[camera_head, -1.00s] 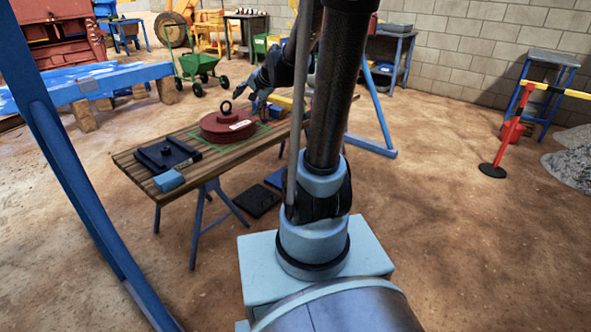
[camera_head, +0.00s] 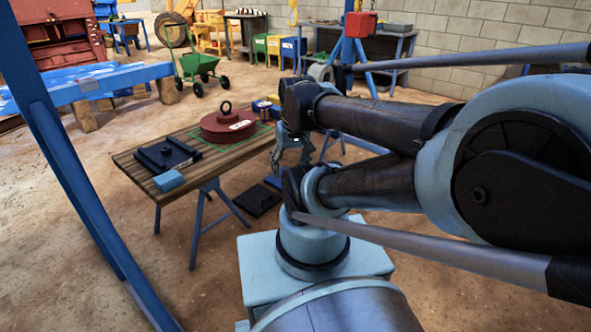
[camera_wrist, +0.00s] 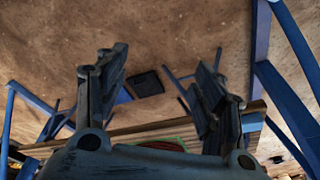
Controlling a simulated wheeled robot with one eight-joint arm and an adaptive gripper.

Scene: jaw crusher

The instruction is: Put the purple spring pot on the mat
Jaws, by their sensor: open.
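I make out no clearly purple pot. A dark red round body (camera_head: 228,125) with a black ring on top and a pale label sits inside a green outline on the wooden table; a bit of it shows low in the wrist view (camera_wrist: 160,145). A black mat (camera_head: 255,201) lies on the floor beside the table and appears as a dark square in the wrist view (camera_wrist: 148,84). My gripper (camera_head: 291,150) hangs by the table's right end. Its fingers (camera_wrist: 160,75) are apart, with nothing between them.
A blue post (camera_head: 75,180) stands at left. Floor in front of the table is clear.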

